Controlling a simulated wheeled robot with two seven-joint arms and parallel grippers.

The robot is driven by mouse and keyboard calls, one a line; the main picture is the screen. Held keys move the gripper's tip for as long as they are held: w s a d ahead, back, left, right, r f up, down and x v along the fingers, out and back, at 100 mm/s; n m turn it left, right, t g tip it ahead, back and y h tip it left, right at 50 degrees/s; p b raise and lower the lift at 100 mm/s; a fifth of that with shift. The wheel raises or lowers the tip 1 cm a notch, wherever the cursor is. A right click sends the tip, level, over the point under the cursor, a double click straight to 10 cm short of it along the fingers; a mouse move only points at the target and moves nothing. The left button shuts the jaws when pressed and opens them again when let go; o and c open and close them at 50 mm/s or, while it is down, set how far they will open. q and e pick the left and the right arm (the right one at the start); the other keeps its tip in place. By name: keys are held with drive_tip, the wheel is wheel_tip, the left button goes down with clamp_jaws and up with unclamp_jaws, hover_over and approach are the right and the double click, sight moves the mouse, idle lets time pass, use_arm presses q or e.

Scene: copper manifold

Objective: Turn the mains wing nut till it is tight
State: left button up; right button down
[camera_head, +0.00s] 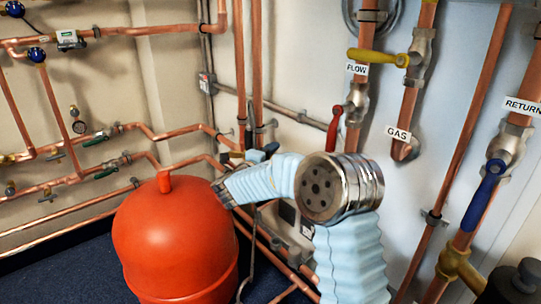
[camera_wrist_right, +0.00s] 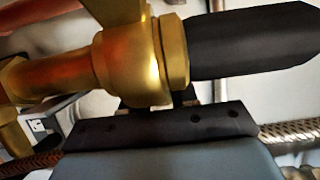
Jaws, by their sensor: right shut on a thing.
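My right arm comes up from the bottom of the head view and bends left. Its gripper (camera_head: 221,192) ends beside the red vessel, close to the pipes, and its fingertips are hard to make out there. In the right wrist view the fingers of this gripper (camera_wrist_right: 183,98) go up behind a brass fitting (camera_wrist_right: 130,62) with a black cylindrical part (camera_wrist_right: 250,42) on its right. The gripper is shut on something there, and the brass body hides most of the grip. I cannot make out the wings of the mains wing nut in either view. My left gripper is not in view.
The red vessel (camera_head: 170,245) stands just left of my right gripper. Copper pipes with valves line both walls. Right of my arm are a red lever (camera_head: 334,130), a yellow lever (camera_head: 378,57) and a blue lever (camera_head: 483,197). A braided hose (camera_wrist_right: 292,131) shows in the wrist view.

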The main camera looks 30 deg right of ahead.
drive_tip(key=shift+s+a+f+m+g+h, duration=0.15)
drive_tip(key=shift+s+m+g+h, duration=0.15)
drive_tip(key=shift+m+g, duration=0.35)
drive_tip(key=shift+s+a+r+m+g+h, duration=0.1)
drive_tip(key=shift+s+a+m+g+h, duration=0.2)
drive_tip(key=shift+g, duration=0.55)
drive_tip(key=shift+d+g, duration=0.15)
drive_tip(key=shift+g, duration=0.15)
drive_tip(key=c, duration=1)
unclamp_jaws()
drive_tip(key=shift+o, duration=0.2)
drive_tip(key=v, duration=1.3)
drive_tip(key=shift+a+b, duration=0.35)
drive_tip(key=shift+a, duration=0.05)
drive_tip(key=shift+s+f, duration=0.1)
drive_tip(key=shift+f, duration=0.1)
